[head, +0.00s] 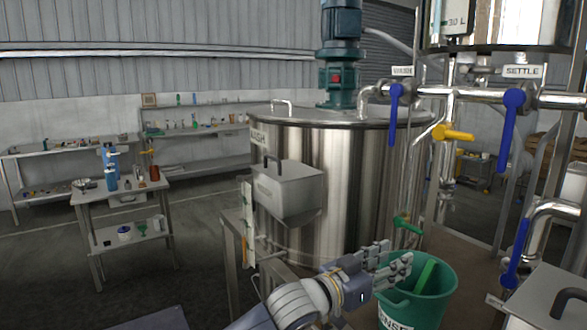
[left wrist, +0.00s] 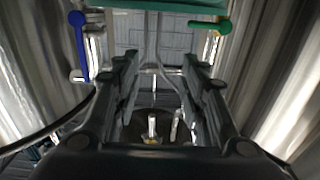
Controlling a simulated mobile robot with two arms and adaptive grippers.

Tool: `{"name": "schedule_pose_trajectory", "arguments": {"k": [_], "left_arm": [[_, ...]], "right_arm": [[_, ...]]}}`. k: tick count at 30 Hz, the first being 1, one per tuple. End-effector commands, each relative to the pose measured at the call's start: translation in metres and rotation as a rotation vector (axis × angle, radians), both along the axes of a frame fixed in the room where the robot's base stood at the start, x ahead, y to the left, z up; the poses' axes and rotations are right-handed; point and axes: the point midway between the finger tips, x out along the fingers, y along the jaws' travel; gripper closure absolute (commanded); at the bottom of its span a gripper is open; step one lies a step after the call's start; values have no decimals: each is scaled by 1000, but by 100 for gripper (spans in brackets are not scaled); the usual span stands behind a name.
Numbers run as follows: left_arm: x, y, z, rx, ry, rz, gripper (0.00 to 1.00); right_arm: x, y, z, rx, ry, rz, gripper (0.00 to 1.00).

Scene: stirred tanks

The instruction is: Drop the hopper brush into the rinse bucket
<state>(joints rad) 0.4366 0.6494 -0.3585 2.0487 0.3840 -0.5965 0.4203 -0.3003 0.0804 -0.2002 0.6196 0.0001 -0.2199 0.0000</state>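The green rinse bucket (head: 438,306), with a partly hidden white label, stands at the lower right in the head view. A bright green bar (head: 424,276), which looks like the hopper brush's handle, leans inside it; the rest is hidden by the bucket wall. My left gripper (head: 398,254) is at the bucket's left rim, its fingers reaching over the opening and apart from the green bar. In the left wrist view my left gripper (left wrist: 160,62) is open, with nothing between its fingers. A green band (left wrist: 170,4) crosses the top there, probably the bucket. My right gripper is not in view.
A steel tank (head: 345,180) with a lidded hopper (head: 288,190) stands behind my left arm. Pipes with blue levers (head: 511,130) rise at the right. A steel box (head: 545,298) is right of the bucket. A small table (head: 120,195) stands at left; the floor between is clear.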

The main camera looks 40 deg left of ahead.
Motion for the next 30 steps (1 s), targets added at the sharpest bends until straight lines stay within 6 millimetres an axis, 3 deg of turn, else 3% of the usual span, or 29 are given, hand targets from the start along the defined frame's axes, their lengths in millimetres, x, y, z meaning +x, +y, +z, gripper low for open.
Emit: {"name": "schedule_pose_trajectory", "arguments": {"k": [3,9,30], "left_arm": [[-20,8,-1,3,1,-1,61],[-36,15,0,-1,0,0,61],[-39,16,0,0,-1,0,61]], "right_arm": [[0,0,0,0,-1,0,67],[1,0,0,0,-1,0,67],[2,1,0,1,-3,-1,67]]}}
